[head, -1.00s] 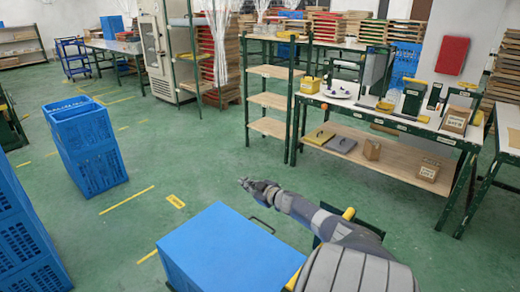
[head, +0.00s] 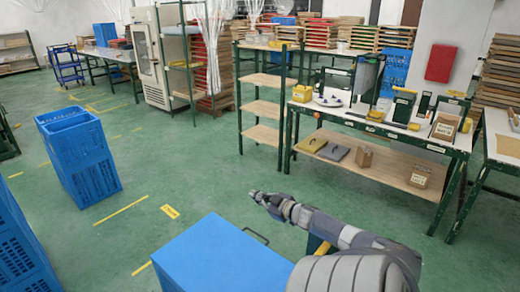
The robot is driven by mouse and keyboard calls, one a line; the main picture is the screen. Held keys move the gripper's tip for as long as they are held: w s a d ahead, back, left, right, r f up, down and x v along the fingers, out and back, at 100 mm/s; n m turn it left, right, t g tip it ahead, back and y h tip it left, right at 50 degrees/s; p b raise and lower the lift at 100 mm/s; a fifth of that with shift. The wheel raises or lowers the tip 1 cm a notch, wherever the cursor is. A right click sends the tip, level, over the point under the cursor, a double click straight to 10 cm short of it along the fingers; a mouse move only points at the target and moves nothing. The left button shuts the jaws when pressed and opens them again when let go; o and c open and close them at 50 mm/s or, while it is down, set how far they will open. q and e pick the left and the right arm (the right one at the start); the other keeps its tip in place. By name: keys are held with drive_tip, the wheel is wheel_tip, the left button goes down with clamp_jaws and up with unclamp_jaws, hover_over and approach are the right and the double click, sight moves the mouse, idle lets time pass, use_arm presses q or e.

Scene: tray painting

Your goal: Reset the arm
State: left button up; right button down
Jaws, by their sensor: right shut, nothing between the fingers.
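My right gripper (head: 258,197) is near the middle of the head view, at the end of my grey right arm, which comes in from the lower right. Its fingers are shut with nothing between them. It hangs in the air above the green floor, just beyond a flat blue surface (head: 215,258) at the bottom of the view. It touches nothing that I can see. My left gripper is not in view.
A stack of blue crates (head: 82,155) stands on the left, and more blue crates (head: 20,250) fill the lower left edge. A green-legged workbench (head: 390,131) with a lower shelf stands at the right. A shelf rack (head: 262,107) is beside it. Green floor between them is clear.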

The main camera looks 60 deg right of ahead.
drive_tip(key=shift+s+a+r, duration=0.1)
drive_tip(key=shift+s+r, duration=0.05)
drive_tip(key=shift+s, duration=0.3)
